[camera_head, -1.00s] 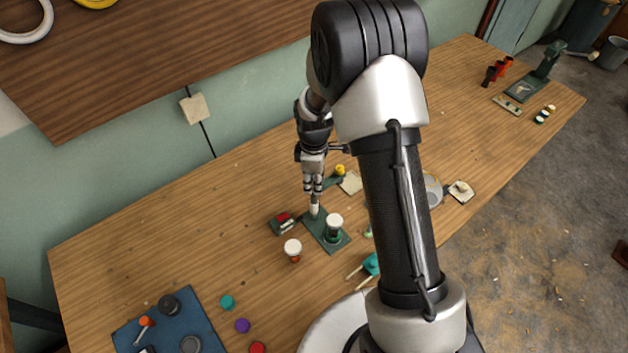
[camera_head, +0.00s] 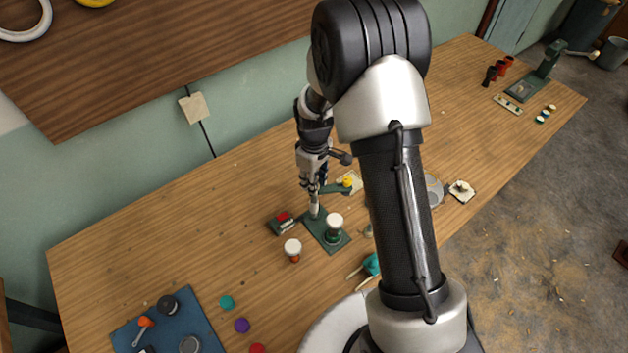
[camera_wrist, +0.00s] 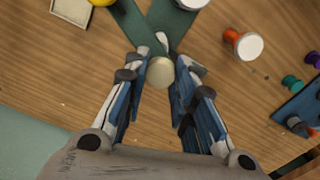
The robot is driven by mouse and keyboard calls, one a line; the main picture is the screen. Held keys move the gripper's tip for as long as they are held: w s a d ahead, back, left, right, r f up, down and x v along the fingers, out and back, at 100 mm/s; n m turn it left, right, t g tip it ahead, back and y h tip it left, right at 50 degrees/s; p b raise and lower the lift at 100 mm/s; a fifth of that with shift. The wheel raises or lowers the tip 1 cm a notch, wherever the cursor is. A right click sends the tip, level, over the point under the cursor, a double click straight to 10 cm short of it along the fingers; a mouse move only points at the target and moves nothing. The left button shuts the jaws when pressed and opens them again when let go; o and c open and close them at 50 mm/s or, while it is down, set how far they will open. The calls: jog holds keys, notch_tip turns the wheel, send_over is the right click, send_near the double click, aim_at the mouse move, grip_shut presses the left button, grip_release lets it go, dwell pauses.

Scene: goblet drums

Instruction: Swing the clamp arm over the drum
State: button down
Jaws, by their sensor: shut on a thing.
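A small goblet drum (camera_head: 334,232) with a white top stands on the green base plate (camera_head: 316,225); the edge of its top shows in the wrist view (camera_wrist: 193,3). A pale post with a round cream cap (camera_wrist: 160,72) rises at the far end of the plate. The green clamp arm (camera_head: 333,190) runs out from this post and carries a yellow knob (camera_head: 347,181) at its outer end. The arm points away from the drum's top, off to the right of the post. My gripper (camera_head: 314,188) points down and is shut on the capped post, with fingers on both sides of the cap.
A red-topped item (camera_head: 283,217) lies just left of the plate. Another white-topped drum (camera_head: 293,248) stands in front. A pale square pad (camera_head: 352,180) lies behind the yellow knob. A teal tool (camera_head: 370,264) and a blue mat (camera_head: 175,325) are nearer.

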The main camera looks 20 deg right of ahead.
jog(key=m, duration=0.6)
jog(key=shift+m, duration=0.3)
jog(key=m, duration=0.5)
jog(key=shift+m+b, duration=0.3)
jog(key=shift+b, duration=0.05)
jog(key=c, duration=1.3)
grip_release()
jog(key=shift+r, duration=0.1)
notch_tip(320, 180, up, 12)
